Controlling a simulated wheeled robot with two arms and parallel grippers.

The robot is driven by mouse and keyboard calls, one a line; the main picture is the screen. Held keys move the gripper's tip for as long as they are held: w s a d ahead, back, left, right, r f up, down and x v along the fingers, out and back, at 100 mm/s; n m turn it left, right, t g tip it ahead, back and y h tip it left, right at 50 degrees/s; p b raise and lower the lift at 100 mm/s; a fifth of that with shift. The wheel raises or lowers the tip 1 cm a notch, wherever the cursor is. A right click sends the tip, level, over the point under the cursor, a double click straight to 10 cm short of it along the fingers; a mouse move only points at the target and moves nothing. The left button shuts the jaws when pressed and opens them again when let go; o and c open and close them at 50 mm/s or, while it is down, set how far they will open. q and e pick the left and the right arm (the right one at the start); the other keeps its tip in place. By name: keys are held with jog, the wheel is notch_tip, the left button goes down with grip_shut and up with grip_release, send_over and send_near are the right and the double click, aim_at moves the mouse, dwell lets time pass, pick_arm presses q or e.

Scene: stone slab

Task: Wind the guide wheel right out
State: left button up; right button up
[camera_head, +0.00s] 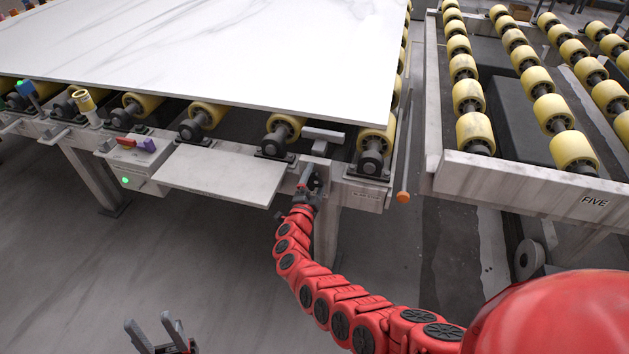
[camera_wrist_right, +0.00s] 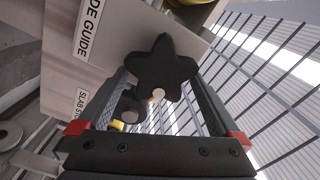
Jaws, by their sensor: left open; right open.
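My right gripper (camera_head: 309,180) is at the front frame near the slab's right corner. It is open, with the knob showing between its fingers in the wrist view; I cannot tell whether they touch it. In the head view the gripper mostly hides the knob. My left gripper (camera_head: 156,335) is open and empty at the bottom edge, away from the frame.
A white slab (camera_head: 220,45) lies on yellow rollers. A pale shelf (camera_head: 222,174) and a box with red and purple parts (camera_head: 135,146) sit left of my right gripper. An orange-tipped rod (camera_head: 403,196) stands right. A roller bed marked FIVE (camera_head: 530,185) lies beyond a gap.

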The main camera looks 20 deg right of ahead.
jog(key=shift+s+a, duration=0.25)
jog(key=shift+s, duration=0.15)
jog(key=v, duration=1.6)
jog(key=shift+a+p, duration=0.2)
jog(key=shift+p, duration=0.2)
jog(key=shift+s, duration=0.15)
